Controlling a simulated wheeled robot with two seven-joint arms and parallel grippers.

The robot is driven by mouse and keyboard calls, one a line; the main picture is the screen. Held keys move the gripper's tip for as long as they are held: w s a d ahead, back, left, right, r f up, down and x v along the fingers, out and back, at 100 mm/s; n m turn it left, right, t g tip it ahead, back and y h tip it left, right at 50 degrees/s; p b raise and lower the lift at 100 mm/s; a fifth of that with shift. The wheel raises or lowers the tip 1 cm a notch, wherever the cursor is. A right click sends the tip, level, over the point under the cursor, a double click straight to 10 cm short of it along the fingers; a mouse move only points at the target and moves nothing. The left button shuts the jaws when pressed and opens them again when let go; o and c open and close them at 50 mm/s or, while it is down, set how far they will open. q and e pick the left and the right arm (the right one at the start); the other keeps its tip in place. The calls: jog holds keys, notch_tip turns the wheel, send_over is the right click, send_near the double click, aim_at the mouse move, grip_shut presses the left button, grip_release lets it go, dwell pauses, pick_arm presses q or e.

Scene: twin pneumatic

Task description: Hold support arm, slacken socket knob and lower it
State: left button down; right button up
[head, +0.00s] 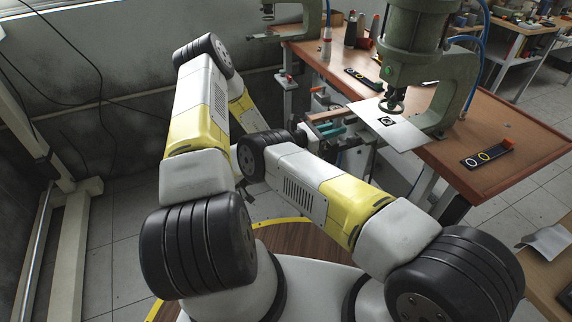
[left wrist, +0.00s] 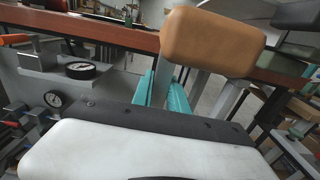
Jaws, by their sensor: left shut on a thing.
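In the head view my left gripper (head: 331,136) shows as small teal fingers below the edge of the workbench, partly hidden. In the left wrist view its teal fingers (left wrist: 168,92) are shut around a grey bar that runs up to a tan padded block (left wrist: 211,41). I take the bar and block to be the support arm (head: 326,114). A round black knob-like part (left wrist: 80,70) sits on a grey bracket left of the fingers, apart from them. I cannot tell for sure which part is the socket knob. My right gripper does not show.
The brown workbench (head: 440,150) carries a green press (head: 455,85), a white plate with a black marker, and small black trays. A dial gauge (left wrist: 52,99) and orange-handled fittings (left wrist: 15,39) are on the left. Grey floor lies right of the bench.

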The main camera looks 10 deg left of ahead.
pick_arm(q)
jog(key=shift+s+d+f, duration=0.1)
jog(key=shift+s+f, duration=0.05)
jog(key=shift+f, duration=0.2)
jog(key=c, duration=1.6)
grip_release()
jog(key=o, duration=0.4)
jog(key=shift+c, duration=0.2)
jog(key=shift+r, duration=0.1)
